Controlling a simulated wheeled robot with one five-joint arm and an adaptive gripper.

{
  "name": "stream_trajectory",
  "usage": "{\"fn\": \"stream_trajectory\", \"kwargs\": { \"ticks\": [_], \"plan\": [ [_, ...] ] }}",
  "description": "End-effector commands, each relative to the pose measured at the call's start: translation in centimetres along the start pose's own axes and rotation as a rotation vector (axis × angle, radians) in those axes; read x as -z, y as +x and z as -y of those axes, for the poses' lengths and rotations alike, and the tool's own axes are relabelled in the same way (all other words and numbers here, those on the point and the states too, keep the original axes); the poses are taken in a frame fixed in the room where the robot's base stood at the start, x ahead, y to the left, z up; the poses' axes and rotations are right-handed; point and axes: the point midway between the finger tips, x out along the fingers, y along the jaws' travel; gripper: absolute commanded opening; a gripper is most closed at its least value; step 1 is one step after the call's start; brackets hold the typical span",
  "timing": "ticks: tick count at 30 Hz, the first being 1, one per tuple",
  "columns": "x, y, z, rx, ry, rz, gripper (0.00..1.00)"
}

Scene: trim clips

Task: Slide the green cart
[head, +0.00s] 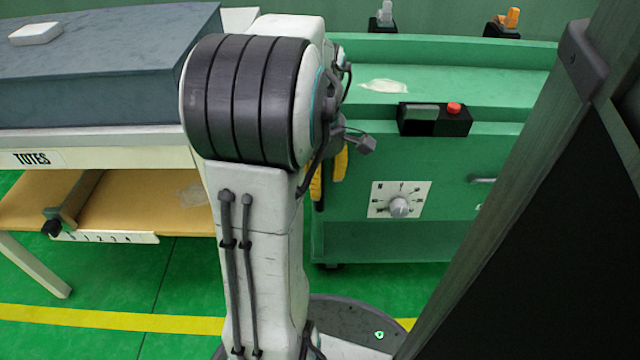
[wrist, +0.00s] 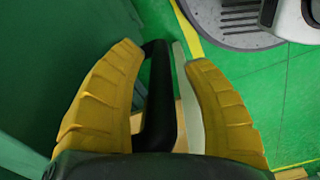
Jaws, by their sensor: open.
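The green cart (head: 440,230) stands right of my arm in the head view, and its green side (wrist: 35,60) fills the left of the wrist view. A dial panel (head: 380,200) is on its front. My gripper (head: 328,178) is at the cart's left end, partly hidden by my arm. In the wrist view its two yellow fingers (wrist: 165,56) are open on either side of a black bar handle (wrist: 158,100). Gaps show between the bar and the fingers. Where the handle joins the cart is not clear.
A table marked TOTES (head: 90,158) with a tan lower shelf (head: 140,205) stands left, close to the cart. A black box with a red button (head: 435,120) is on the cart. A dark panel (head: 540,240) blocks the right. Green floor with a yellow line (head: 110,318) is clear at lower left.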

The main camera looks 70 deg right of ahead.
Motion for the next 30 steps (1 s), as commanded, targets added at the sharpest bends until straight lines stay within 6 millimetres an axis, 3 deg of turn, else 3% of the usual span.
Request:
{"fn": "stream_trajectory", "kwargs": {
  "ticks": [14,30],
  "plan": [
    [0.00,0.58,0.00,0.000,0.000,0.000,0.47],
    [-0.01,0.58,0.01,0.000,0.000,0.000,0.00]
  ]
}}
